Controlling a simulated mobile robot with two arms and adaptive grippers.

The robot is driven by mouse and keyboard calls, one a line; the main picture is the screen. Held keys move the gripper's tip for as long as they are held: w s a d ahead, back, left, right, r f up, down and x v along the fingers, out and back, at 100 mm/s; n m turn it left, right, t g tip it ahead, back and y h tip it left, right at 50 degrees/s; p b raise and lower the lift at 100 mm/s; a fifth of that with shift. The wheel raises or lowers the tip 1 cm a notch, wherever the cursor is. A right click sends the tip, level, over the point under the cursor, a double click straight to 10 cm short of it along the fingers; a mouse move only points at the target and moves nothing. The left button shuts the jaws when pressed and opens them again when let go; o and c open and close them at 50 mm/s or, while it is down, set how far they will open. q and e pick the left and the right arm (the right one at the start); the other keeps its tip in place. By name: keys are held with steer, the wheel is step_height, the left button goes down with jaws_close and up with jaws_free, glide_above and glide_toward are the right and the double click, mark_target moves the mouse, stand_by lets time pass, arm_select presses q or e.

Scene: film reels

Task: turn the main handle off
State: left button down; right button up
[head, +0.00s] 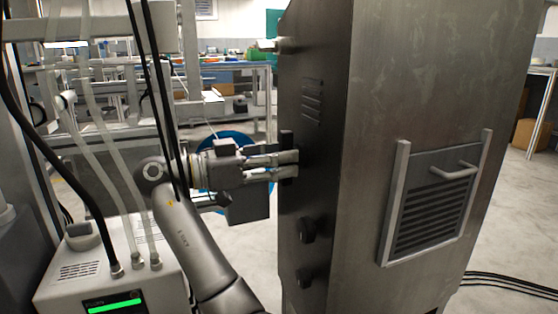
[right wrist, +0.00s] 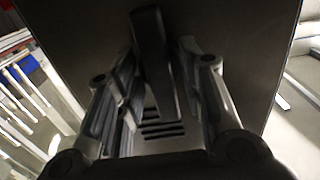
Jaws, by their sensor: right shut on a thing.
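The main handle (head: 287,140) is a black bar on the left face of a tall dark metal cabinet (head: 420,80). It stands upright in the head view. My right gripper (head: 286,165) reaches it from the left, with its fingers shut around the bar close to the cabinet face. In the right wrist view the dark handle (right wrist: 150,45) stands out between the two fingers of the gripper (right wrist: 165,75). The fingers hide part of the handle. My left gripper is not in view.
Two black knobs (head: 307,230) (head: 304,276) sit below the handle on the same face, and vent slots (head: 312,100) lie above. A louvred panel (head: 432,205) is on the front. A white box with tubes (head: 115,270) stands at lower left. Cables (head: 510,286) lie on the floor at right.

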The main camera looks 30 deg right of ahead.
steer(key=o, duration=0.7)
steer(key=shift+c, duration=0.2)
steer(key=v, duration=0.7)
steer(key=shift+a, duration=0.2)
